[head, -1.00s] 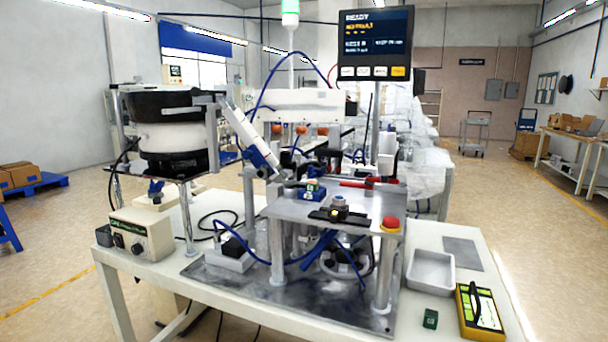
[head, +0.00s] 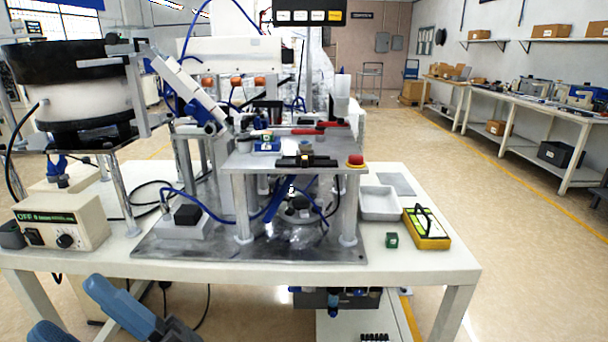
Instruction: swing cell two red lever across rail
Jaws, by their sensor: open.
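A red lever (head: 305,131) lies roughly flat at the back of the raised metal plate (head: 235,158). A shorter red piece (head: 328,124) shows at its right end. I cannot tell whether they are one lever or two. The rail is not clearly made out, nor is any cell number readable. A blue block (head: 267,146) with a small green part on it sits left of the lever. My gripper is not clearly in view; blue-and-grey parts stand at the lower left, well in front of the bench.
A red emergency button (head: 355,161) and a black bar fixture (head: 306,162) are at the plate's front. The bowl feeder (head: 75,95) stands left, its inclined track beside the plate. A grey tray (head: 380,203) and yellow device (head: 427,229) lie right. The right-hand floor is open.

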